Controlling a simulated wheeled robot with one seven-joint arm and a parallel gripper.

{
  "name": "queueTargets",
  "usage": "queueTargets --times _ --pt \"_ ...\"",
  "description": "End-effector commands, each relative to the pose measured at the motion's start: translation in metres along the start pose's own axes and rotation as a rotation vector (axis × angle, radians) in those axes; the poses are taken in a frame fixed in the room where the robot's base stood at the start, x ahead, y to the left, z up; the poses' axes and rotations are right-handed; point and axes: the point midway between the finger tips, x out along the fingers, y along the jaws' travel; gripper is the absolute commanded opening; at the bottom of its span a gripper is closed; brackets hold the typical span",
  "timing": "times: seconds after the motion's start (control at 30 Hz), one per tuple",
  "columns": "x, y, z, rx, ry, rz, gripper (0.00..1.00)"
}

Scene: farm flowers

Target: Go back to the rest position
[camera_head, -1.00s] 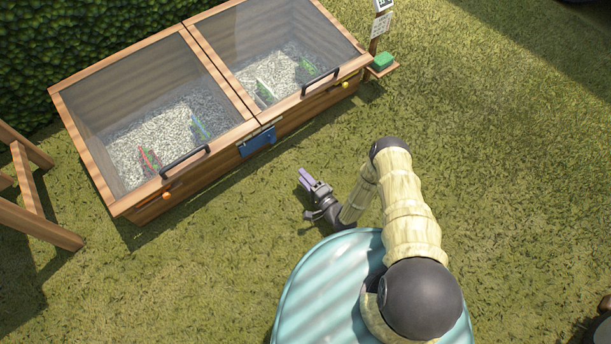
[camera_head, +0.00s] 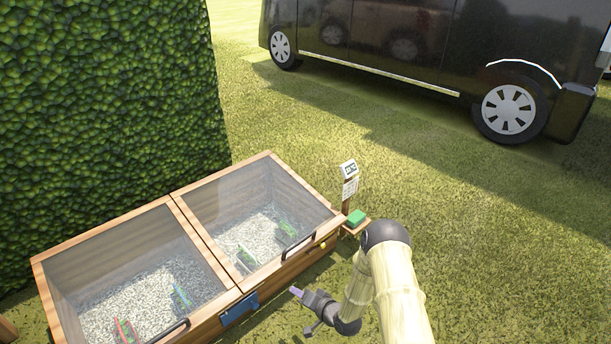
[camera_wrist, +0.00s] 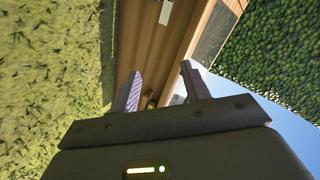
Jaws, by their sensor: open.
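My gripper (camera_head: 297,292) is open, with nothing between its fingers, over the grass in front of the cold frame in the head view. The wrist view shows its two fingers (camera_wrist: 160,88) spread apart, with the frame's wooden side beyond them. The wooden cold frame (camera_head: 212,318) has two glass lids, both lowered. Gravel and several small coloured items show through the glass. My arm is bent, with the gripper pointing left toward the box.
A green hedge (camera_head: 110,120) stands behind the box. A small post with a display (camera_head: 349,170) and a green block (camera_head: 357,217) on a ledge are at its right end. A dark van (camera_head: 370,45) is parked at the back. Grass on the right is open.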

Motion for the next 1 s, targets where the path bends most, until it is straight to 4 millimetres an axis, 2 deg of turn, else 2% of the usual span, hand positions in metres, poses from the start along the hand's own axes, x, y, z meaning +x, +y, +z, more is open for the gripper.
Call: queueTargets --times 0.03,0.1,0.27,0.5,0.73,1.0 --pt "-0.009 -0.016 -0.019 -0.041 -0.004 0.034 0.47" --pt "-0.021 -0.028 -0.038 -0.093 -0.016 0.091 0.47" --pt "-0.053 -0.055 -0.077 -0.2 -0.046 0.221 0.47" --pt "-0.118 -0.098 -0.126 -0.321 -0.097 0.41 0.47" --pt "-0.193 -0.142 -0.155 -0.396 -0.161 0.571 0.47" --pt "-0.289 -0.194 -0.165 -0.431 -0.259 0.724 0.47"
